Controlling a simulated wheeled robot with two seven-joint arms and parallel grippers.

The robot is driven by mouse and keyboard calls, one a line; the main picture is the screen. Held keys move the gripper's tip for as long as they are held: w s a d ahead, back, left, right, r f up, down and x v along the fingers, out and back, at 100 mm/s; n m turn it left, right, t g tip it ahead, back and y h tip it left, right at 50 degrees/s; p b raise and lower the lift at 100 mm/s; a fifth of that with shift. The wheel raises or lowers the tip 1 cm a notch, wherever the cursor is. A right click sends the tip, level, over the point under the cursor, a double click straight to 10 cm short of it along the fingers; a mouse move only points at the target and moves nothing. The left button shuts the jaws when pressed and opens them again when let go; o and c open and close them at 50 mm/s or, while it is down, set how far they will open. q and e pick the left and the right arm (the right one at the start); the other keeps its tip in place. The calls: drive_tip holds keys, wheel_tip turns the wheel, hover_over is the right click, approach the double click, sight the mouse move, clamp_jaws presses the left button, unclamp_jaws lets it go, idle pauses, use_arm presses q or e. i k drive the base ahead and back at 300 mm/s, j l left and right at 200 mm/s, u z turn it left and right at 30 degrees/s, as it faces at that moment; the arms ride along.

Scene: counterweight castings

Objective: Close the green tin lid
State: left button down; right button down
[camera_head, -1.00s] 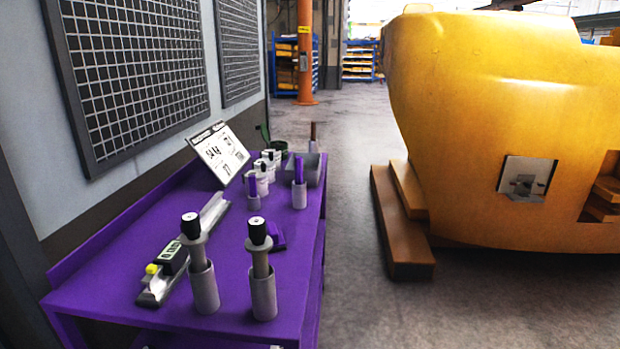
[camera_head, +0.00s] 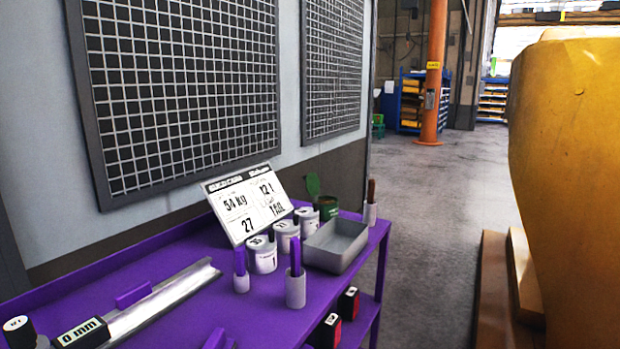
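The green tin (camera_head: 327,207) stands at the far end of the purple table, behind the grey tray. Its green lid (camera_head: 313,185) is open and stands upright at the tin's left side. The tin's lower part is partly hidden by the tray. Neither of my grippers shows in the head view.
The purple table (camera_head: 188,250) bears a white sign (camera_head: 248,203), several white pots (camera_head: 262,254), a grey tray (camera_head: 336,246), holders with purple-handled tools (camera_head: 295,288) and a metal rail (camera_head: 165,304). A wall is on the left, a yellow casting (camera_head: 567,180) on the right. Clear floor (camera_head: 436,230) lies between.

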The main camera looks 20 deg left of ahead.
sight(312, 180)
drive_tip(key=i+l+u, duration=0.1)
drive_tip(key=i+l, duration=0.35)
drive_tip(key=i+l+u, duration=0.1)
drive_tip(key=i+l, duration=0.3)
drive_tip(key=i+l+u, duration=0.1)
drive_tip(key=i+l, duration=0.3)
drive_tip(key=l, duration=0.15)
drive_tip(key=i+l+u, duration=0.1)
drive_tip(key=i+l, duration=0.3)
drive_tip(key=l, duration=0.1)
